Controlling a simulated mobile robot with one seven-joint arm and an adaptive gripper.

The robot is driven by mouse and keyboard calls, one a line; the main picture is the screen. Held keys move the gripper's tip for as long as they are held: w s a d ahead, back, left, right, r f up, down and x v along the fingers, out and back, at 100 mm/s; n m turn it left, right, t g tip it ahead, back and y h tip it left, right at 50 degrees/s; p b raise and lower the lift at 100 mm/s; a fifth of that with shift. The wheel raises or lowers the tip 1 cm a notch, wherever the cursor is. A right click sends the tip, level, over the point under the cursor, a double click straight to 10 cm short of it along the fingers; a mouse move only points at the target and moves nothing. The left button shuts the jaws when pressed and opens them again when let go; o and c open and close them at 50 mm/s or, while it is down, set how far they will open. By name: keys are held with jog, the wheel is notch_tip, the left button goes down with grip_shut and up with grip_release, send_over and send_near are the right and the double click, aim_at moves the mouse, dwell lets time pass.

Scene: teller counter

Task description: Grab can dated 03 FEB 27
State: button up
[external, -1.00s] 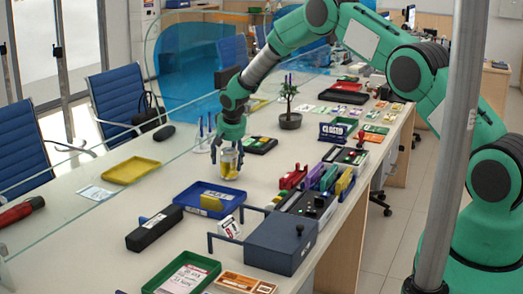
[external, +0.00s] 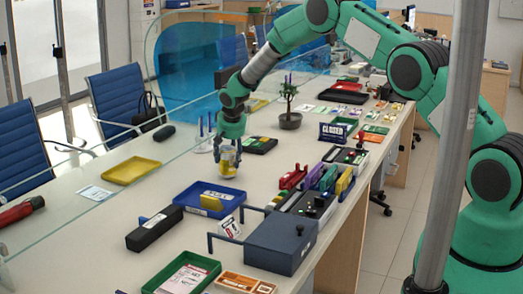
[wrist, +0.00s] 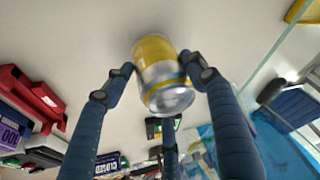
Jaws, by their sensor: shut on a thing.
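A silver and yellow can (external: 228,168) is upright between the fingers of my gripper (external: 228,148), over the middle of the counter (external: 150,205). In the wrist view the can (wrist: 160,70) is blurred, and the fingers of my gripper (wrist: 162,80) close in on it from both sides. A third finger shows below it. My gripper is shut on the can. No date on the can is legible in either view. I cannot tell for sure whether its base is clear of the counter.
A blue tray (external: 182,203) with a yellow item is in front of the can, and a yellow tray (external: 132,170) is to the left. A potted plant (external: 290,120) stands behind to the right. A glass screen (external: 90,165) runs along the left. Bare counter surrounds the can.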

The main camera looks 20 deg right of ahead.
aim_at(229, 148)
jog(key=shift+r, duration=0.55)
notch_tip(229, 148, up, 2)
jog(key=shift+r, duration=0.1)
jog(key=s+d, duration=0.2)
jog(key=s, duration=0.5)
jog(key=s+d+r, duration=0.1)
jog(key=s+d, duration=0.2)
jog(key=s, duration=0.5)
